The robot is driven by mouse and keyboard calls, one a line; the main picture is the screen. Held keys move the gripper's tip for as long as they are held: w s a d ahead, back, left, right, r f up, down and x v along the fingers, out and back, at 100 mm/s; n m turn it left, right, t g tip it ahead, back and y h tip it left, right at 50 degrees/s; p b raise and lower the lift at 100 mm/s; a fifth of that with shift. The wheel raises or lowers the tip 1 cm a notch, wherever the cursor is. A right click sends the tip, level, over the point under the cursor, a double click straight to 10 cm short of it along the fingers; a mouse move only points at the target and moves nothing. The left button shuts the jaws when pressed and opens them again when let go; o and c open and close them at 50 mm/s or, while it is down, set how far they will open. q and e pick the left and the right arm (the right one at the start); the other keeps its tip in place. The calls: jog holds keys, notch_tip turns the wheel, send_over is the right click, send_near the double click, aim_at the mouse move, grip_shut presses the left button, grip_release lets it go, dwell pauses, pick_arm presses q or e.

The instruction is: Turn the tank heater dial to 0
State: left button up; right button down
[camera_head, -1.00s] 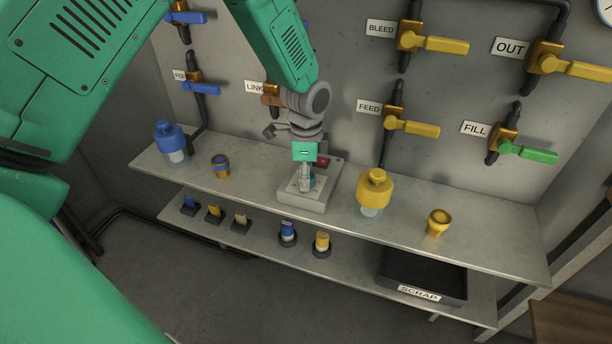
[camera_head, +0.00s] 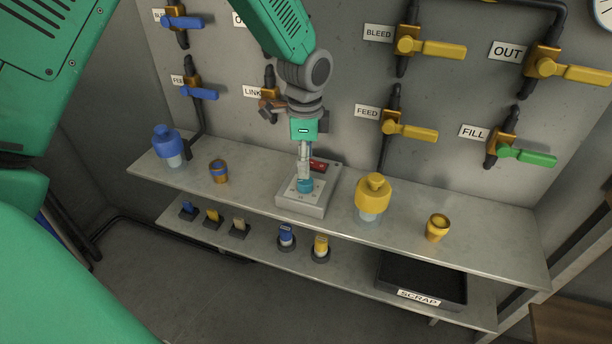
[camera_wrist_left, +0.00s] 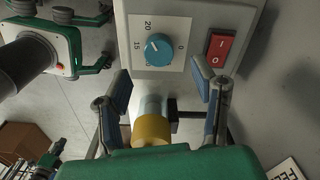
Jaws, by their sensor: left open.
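The tank heater is a light grey box (camera_head: 305,208) on the bench with a round blue dial (camera_head: 305,186). The dial (camera_wrist_left: 158,49) shows clearly in the left wrist view, with 15, 20 and 0 printed around it. Its white mark appears on the side towards 15 and 20; the exact reading is too small to tell. A red switch (camera_wrist_left: 220,48) is beside the dial. My left gripper (camera_head: 304,172) is above the box. My right gripper is out of view.
A yellow-topped bottle (camera_head: 374,192) stands right of the box, with a yellow cup (camera_head: 438,227) beyond it. A blue-topped bottle (camera_head: 167,145) and a blue-banded cup (camera_head: 219,171) stand left. Valve handles project from the wall behind. A scrap tray (camera_head: 420,295) is on the lower shelf.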

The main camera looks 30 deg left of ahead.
aim_at(304, 181)
pick_arm(q)
jog(key=shift+r, duration=2.65)
notch_tip(304, 181, down, 12)
jog(key=p, duration=0.4)
jog(key=shift+s+a+r, duration=0.1)
jog(key=shift+a, duration=0.05)
jog(key=c, duration=1.1)
